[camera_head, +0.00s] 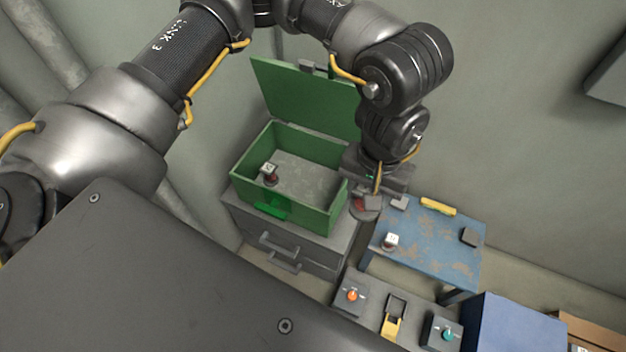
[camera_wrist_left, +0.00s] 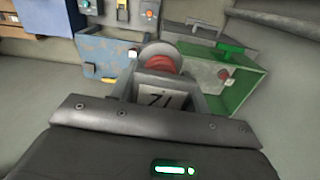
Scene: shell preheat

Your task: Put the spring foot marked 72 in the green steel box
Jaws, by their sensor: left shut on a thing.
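My left gripper (camera_head: 382,200) is shut on a spring foot (camera_head: 363,210), which has a grey disc and a red part. In the left wrist view the held foot (camera_wrist_left: 168,66) has a white label; it starts with 7, but I cannot read the second digit surely. It hangs between the green steel box (camera_head: 318,219) and the blue table, outside the box's right wall. The box stands open, lid (camera_head: 305,95) tilted back. One foot with a white label (camera_head: 269,171) is inside it at the left. Another foot (camera_head: 390,241) stands on the blue table. My right gripper is out of view.
The box stands on a grey drawer cabinet (camera_head: 250,225). The blue table (camera_head: 440,258) also holds a yellow object (camera_head: 438,206) and a dark block (camera_head: 469,236). Control boxes with an orange knob (camera_head: 352,295) and a teal knob (camera_head: 447,335) are in front. Most of the box floor is clear.

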